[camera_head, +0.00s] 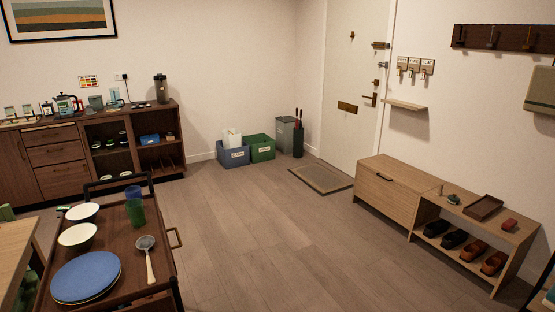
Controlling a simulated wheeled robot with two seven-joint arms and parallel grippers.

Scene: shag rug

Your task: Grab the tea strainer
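A small utensil with a round grey head and a long pale handle, which looks like the tea strainer (146,250), lies on the dark brown trolley (112,232) at the lower left. Its head points away and its handle points toward the near edge. It lies right of a stack of blue plates (86,277) and nearer than a green cup (135,212). Whether its head is mesh is too small to tell. Neither of my grippers is in view.
Two white bowls (78,234) share the trolley, which has a side handle (174,238). A wooden table edge (14,245) adjoins at left. A sideboard (60,160) with tea things stands behind. A shoe bench (390,192) stands right. The middle floor (270,230) is clear.

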